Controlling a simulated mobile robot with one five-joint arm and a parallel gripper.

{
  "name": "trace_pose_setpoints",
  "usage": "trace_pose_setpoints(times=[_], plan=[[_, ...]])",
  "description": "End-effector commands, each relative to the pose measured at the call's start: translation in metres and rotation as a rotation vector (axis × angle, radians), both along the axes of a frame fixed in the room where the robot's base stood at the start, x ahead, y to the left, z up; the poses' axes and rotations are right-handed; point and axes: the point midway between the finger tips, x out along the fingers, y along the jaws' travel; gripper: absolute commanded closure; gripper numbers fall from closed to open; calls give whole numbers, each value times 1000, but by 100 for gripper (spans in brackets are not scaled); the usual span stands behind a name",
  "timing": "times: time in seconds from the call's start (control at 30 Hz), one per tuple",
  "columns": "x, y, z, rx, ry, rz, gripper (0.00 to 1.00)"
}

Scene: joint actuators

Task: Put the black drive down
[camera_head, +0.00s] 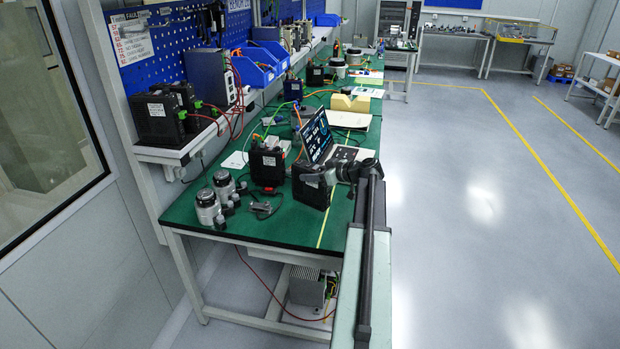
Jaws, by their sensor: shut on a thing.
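The black drive (311,187) is a dark box with a white label on its front. It is upright over the near right part of the green table (283,230), in front of the laptop. My gripper (332,174) is shut on its right side, reached by my arm from the right. Its fingertips are small and partly hidden by the drive. I cannot tell whether the drive's bottom touches the table or hangs just above it.
Another black drive (268,165) with cables stands close to the left. An open laptop (318,138) is behind. A bare green strip lies in front.

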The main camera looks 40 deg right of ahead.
Motion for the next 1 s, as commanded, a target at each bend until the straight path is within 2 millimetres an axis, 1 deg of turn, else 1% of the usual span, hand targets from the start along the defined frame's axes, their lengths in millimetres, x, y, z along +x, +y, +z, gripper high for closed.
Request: trace_pose_setpoints(times=[0.1,0.2,0.33,0.4,0.6,0.73,0.77,0.8,0.83,1.0], plan=[[5,-9,0,1,-3,-1,100],[4,-8,-19,1,-3,-1,100],[3,-8,-37,2,-3,-3,100],[3,-8,-38,2,-3,-3,100],[3,-8,-35,2,-3,-3,100],[3,-8,-38,2,-3,-3,100],[3,-8,-39,-1,0,-2,49],[3,-8,-38,-1,0,-2,38],[3,-8,-38,-1,0,-2,33],[3,-8,-38,-1,0,-2,33]])
